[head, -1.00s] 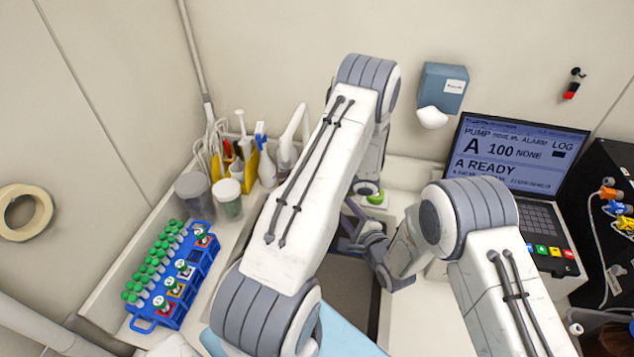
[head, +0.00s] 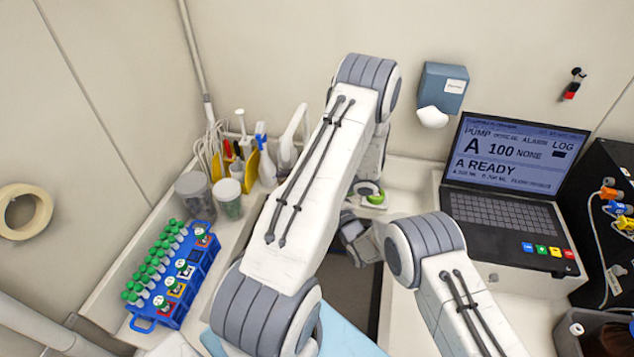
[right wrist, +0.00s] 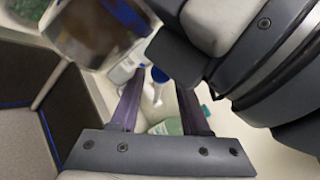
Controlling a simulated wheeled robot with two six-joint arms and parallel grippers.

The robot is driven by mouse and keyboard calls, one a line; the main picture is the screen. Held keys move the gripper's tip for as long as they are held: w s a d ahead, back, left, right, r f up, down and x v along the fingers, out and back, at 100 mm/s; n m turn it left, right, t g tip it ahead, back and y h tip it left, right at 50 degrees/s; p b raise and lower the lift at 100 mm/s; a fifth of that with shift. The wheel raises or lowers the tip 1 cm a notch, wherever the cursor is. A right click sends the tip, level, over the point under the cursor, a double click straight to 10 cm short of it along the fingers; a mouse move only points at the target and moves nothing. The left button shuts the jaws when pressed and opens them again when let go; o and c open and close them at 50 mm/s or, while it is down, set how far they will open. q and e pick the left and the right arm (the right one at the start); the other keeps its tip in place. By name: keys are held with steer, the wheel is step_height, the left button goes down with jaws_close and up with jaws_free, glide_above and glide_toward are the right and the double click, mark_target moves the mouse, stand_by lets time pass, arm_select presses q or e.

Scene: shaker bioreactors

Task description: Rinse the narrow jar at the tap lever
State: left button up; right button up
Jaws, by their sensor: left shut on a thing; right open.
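My left arm crosses the middle of the head view, and its gripper (head: 352,215) is low behind it, mostly hidden, over the dark basin (head: 342,290). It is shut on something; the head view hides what. In the right wrist view a clear, brownish jar (right wrist: 98,30), close and blurred, is at the upper left beside grey arm parts; it looks like the narrow jar. My right gripper (right wrist: 160,112) is open and empty, its purple fingers apart. In the head view it is largely hidden behind the arms. I cannot pick out the tap lever with certainty.
A blue rack (head: 190,285) of green-capped vials and two lidded tubs (head: 193,187) stand left. Bottles and a yellow holder (head: 250,165) stand behind. A green round thing (head: 376,198) sits on a white block behind the basin. A laptop (head: 505,225) fills the right.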

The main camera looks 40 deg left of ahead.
steer(key=shift+x, duration=1.1)
jaws_close()
stand_by(0.8)
